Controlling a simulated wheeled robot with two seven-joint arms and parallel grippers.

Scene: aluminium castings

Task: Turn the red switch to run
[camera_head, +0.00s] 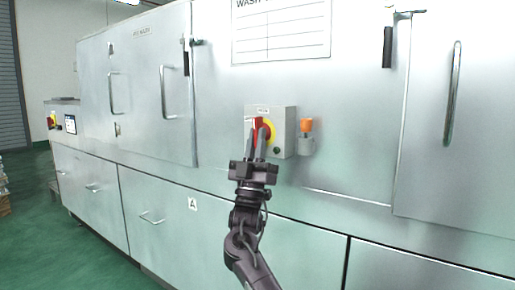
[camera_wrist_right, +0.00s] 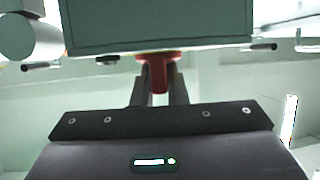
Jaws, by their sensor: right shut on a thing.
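The red switch (camera_head: 258,124) sits on a yellow disc on the front of a grey control box (camera_head: 287,122), which is fixed to the steel machine. My right gripper (camera_head: 257,142) is in front of the box, its two fingers pointing at the switch and shut on its red handle. In the right wrist view the red switch (camera_wrist_right: 160,76) shows between the two fingers (camera_wrist_right: 160,88). The fingers cover part of the handle, and I cannot read the switch's position marks. My left gripper is not in view.
An orange-topped fitting (camera_head: 306,126) stands just right of the box. A small dark button (camera_head: 277,150) is low on the box. Door handles (camera_head: 453,93) project from the machine (camera_head: 350,150).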

